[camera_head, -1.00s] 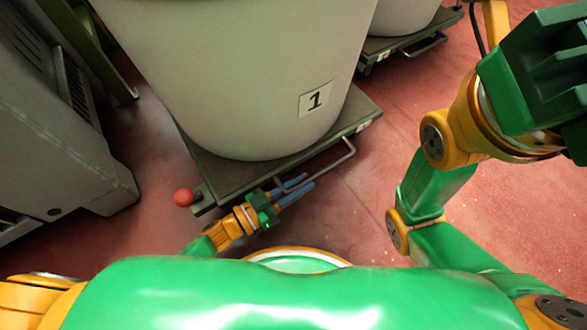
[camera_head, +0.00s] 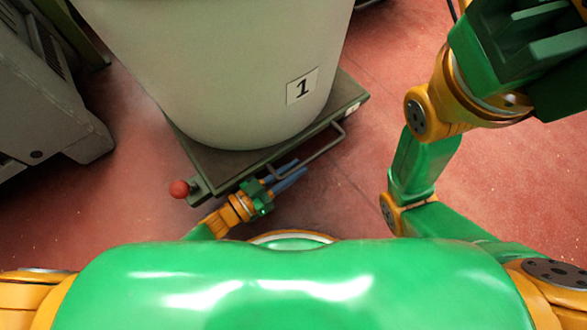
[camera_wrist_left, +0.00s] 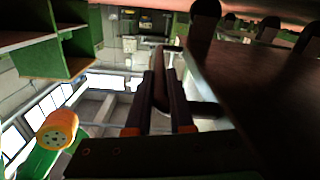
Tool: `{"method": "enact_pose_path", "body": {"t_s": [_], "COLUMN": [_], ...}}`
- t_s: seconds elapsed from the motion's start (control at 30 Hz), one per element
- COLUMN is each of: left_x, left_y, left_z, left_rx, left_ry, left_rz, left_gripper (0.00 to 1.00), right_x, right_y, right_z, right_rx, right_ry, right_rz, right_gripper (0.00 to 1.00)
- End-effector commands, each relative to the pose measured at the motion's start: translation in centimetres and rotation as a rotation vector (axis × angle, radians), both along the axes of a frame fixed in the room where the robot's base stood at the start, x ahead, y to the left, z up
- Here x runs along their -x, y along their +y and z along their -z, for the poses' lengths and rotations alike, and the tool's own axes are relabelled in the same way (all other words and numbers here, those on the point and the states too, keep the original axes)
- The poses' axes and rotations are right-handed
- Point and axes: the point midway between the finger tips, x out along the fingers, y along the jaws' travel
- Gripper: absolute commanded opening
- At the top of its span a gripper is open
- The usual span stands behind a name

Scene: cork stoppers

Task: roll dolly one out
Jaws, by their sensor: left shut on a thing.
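Dolly one (camera_head: 205,170) is a dark green flat platform in the head view, with a red ball knob (camera_head: 179,188) at its near left corner. It carries a large pale bin (camera_head: 225,85) labelled "1" (camera_head: 302,87). A bent bar handle (camera_head: 322,147) sticks out from its near edge. My left gripper (camera_head: 294,172) is shut on this handle, low in front of the dolly. In the left wrist view the two dark fingers (camera_wrist_left: 163,95) lie on either side of the handle bar (camera_wrist_left: 160,85). My right arm is at the right; its fingertips are not shown.
A grey machine (camera_head: 50,100) stands left of the dolly, with a strip of red floor (camera_head: 125,150) between them. Red floor is open to the right of the dolly. A sliver of another dark object (camera_head: 366,3) shows at the top edge.

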Motion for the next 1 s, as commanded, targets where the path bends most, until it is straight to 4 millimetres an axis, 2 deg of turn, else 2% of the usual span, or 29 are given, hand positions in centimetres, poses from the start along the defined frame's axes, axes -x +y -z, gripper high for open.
{"method": "enact_pose_path", "body": {"t_s": [0.4,0.43,0.5,0.53,0.83,1.0], "left_x": [0.5,0.5,0.5,0.5,0.4,2.4], "left_y": [-0.3,-0.3,-0.3,-0.3,0.0,2.7], "left_z": [0.1,0.1,0.1,0.1,0.0,-0.2], "left_rx": [0.003,0.003,0.002,0.002,0.001,-0.001], "left_ry": [0.005,0.005,0.005,0.005,0.003,0.007], "left_rz": [0.012,0.012,0.011,0.010,0.006,0.006], "left_gripper": [0.00,0.26,0.45,0.50,0.50,0.50], "right_x": [0.0,0.0,0.0,0.0,0.0,-0.1], "right_y": [0.0,0.0,0.0,0.0,0.0,-0.1], "right_z": [0.0,0.0,0.0,0.0,-0.2,-1.3], "right_rx": [0.000,-0.001,-0.001,-0.001,-0.001,-0.004], "right_ry": [0.003,0.003,0.003,0.003,0.003,0.003], "right_rz": [0.000,0.000,0.000,0.000,-0.001,-0.004], "right_gripper": [0.00,0.00,0.00,0.00,0.00,0.00]}}
